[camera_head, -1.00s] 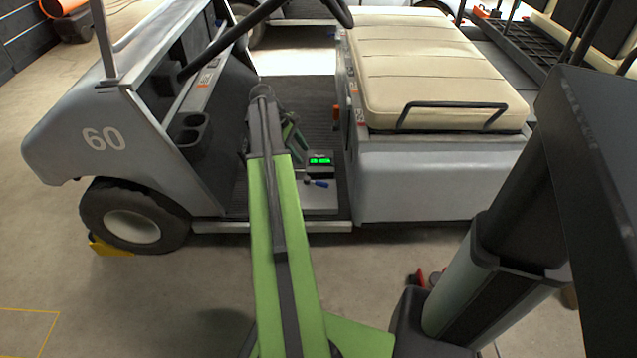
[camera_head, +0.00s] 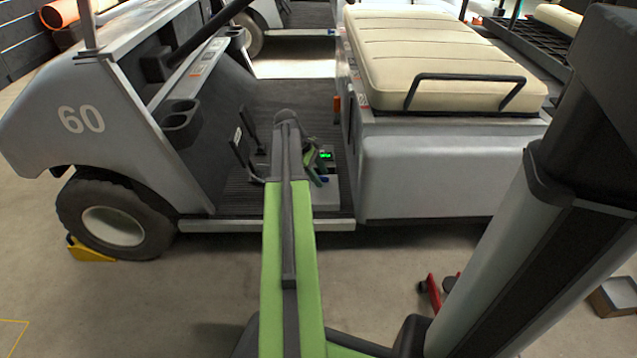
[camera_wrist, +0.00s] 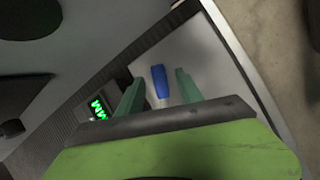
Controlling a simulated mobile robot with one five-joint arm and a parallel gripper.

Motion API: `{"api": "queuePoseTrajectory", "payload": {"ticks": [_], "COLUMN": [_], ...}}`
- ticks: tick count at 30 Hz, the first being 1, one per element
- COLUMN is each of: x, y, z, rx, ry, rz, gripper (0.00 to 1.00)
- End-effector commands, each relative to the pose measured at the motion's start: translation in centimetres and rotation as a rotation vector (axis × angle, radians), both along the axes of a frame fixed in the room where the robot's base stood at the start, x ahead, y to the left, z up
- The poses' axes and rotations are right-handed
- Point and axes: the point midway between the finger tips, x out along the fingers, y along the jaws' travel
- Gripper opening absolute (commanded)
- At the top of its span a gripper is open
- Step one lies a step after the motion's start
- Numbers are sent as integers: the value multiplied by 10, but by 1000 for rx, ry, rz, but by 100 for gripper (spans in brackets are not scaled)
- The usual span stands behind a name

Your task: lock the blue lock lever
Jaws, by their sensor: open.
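The blue lock lever (camera_wrist: 160,80) shows in the wrist view as a short blue handle above a pale grey plate (camera_wrist: 205,60). My gripper (camera_wrist: 159,92) is open, with one green finger on each side of the lever. I cannot tell whether either finger touches it or how far the lever lies below them. In the head view a small part of the blue lever (camera_head: 322,180) shows beside my gripper (camera_head: 312,160), and my arm hides part of the area. A dark box with a lit green display (camera_head: 326,155) is close by, and its display also shows in the wrist view (camera_wrist: 97,108).
The grey cart marked 60 (camera_head: 150,130) stands in front of me, its cream seat (camera_head: 440,60) at the right. Pedals (camera_head: 243,150) stand left of my arm. A yellow chock (camera_head: 90,251) is at the front wheel. Open floor lies at the lower left.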

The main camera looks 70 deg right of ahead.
Motion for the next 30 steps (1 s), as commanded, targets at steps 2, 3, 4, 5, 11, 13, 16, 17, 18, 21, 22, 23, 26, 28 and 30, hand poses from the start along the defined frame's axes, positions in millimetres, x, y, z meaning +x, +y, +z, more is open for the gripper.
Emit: {"api": "queuePoseTrajectory", "payload": {"ticks": [2, 3, 4, 5, 11, 13, 16, 17, 18, 21, 22, 23, 26, 28, 30], "x": [0, 0, 0, 0, 0, 1, 1, 1, 1, 1, 1, 1, 1, 1, 2], "y": [0, 0, 0, 0, 0, 0, 0, 0, 0, 0, 0, 1, 1, 1, 1], "z": [0, 1, 1, 1, 1, 1, 1, 1, 1, 1, 1, 1, 1, 1, 1], "rx": [0, 0, 0, 0, 0, 0, 0, 0, 0, 0, 0, 0, -1, -1, 0], "ry": [0, 0, 0, 0, 0, 0, 0, 0, 0, 0, 0, 0, 0, 0, -1], "rz": [0, 0, 0, 0, 1, 1, 1, 1, 1, 1, 1, 1, 1, 1, 2], "gripper": [43, 43, 43, 43, 22, 13, 0, 0, 0, 0, 0, 0, 0, 0, 0]}}
